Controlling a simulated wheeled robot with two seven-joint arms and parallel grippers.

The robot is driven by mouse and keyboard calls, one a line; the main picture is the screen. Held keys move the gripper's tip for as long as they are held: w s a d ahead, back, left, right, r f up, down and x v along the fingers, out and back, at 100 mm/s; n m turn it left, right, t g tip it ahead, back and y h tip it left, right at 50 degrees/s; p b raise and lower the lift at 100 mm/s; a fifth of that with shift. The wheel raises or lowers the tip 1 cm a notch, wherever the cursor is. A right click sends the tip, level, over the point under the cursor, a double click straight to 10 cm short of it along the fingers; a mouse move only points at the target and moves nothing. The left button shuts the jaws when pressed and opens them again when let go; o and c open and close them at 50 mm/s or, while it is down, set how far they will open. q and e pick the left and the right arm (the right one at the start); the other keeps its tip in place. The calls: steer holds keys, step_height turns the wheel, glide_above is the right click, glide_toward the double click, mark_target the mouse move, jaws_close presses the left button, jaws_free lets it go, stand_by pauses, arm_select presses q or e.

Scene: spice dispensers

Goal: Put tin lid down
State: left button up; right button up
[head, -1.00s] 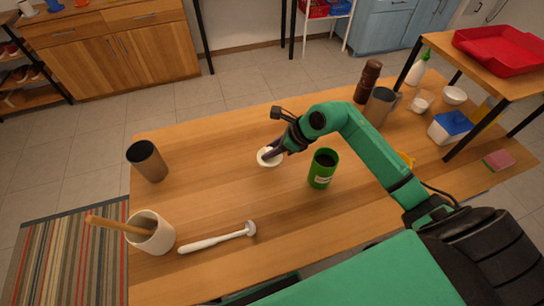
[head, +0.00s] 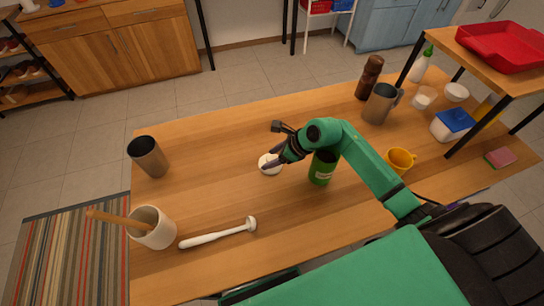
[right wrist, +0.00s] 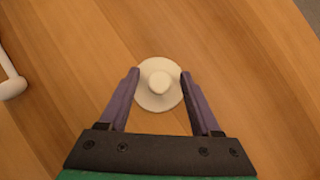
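The white round tin lid (head: 269,164) lies flat on the wooden table, left of the green tin (head: 321,174). The tin stands upright, partly hidden behind my right arm. In the right wrist view the lid (right wrist: 159,98) shows its round knob up, between two purple fingers. My right gripper (head: 275,160) is at the lid, and it also shows in the right wrist view (right wrist: 160,76). Its fingertips are apart, with a gap on each side of the knob. My left gripper is not in view.
A white-headed mallet (head: 218,234) lies at the front. A white crock (head: 152,228) with a wooden stick and a dark cup (head: 148,157) stand at the left. A yellow mug (head: 400,160), metal mug (head: 380,103) and brown mill (head: 369,77) are at the right. Table left of the lid is clear.

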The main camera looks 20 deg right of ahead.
steer(key=shift+r, duration=0.25)
steer(key=shift+r+p, duration=0.4)
steer(key=shift+p, duration=0.25)
steer(key=b+v, duration=0.2)
steer(key=v, duration=0.9)
steer(key=shift+s+d+r, duration=0.15)
steer(key=shift+s+d, duration=0.05)
steer(key=shift+s, duration=0.05)
